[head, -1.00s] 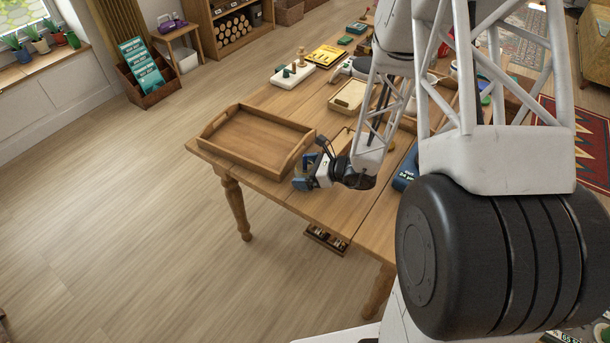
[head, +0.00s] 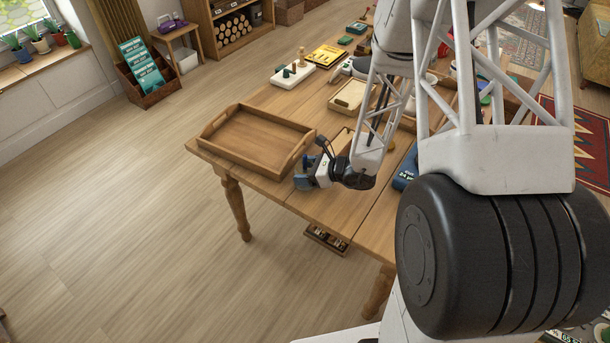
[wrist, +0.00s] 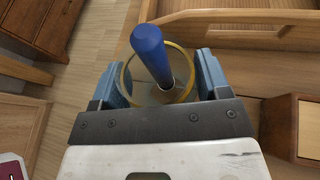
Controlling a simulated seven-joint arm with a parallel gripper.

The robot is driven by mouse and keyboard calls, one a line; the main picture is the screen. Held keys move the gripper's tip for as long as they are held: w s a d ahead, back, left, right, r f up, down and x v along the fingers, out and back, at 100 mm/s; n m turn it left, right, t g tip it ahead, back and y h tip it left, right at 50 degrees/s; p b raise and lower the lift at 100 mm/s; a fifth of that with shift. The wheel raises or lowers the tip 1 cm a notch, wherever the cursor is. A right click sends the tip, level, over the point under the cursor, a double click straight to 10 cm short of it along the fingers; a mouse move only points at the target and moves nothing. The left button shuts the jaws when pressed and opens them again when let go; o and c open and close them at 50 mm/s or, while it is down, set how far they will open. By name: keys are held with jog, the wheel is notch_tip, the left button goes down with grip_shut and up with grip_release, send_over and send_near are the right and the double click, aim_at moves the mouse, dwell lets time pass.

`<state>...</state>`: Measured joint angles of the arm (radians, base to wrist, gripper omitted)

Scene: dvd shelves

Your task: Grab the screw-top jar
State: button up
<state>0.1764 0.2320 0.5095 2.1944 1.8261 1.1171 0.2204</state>
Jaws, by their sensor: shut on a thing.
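The screw-top jar shows in the wrist view as a clear round shape with a yellow rim (wrist: 180,91). A blue rod-like thing (wrist: 150,50) rises over its middle; I cannot tell whether it is part of the jar. My gripper (wrist: 163,86) has its two blue fingers on either side of the jar and is shut on it. In the head view my gripper (head: 303,178) is low at the table's near edge, just right of the wooden tray's front corner. I cannot make out the jar there.
The empty wooden tray (head: 211,128) stands beside my gripper on the wooden table (head: 285,195). A blue item (head: 405,172) lies to the right, partly hidden by my arm. A cream box (head: 351,94) and a yellow item (head: 327,56) sit further back. Open floor lies left.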

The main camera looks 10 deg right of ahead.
aim_at(305, 164)
jog(key=shift+r, duration=0.15)
jog(key=shift+r, duration=1.5)
jog(key=shift+s+r, duration=0.15)
jog(key=shift+s, duration=0.15)
jog(key=s+d+r, duration=0.1)
jog(key=s, duration=1.4)
jog(key=shift+s+d+r, duration=0.15)
jog(key=shift+s+r, duration=0.05)
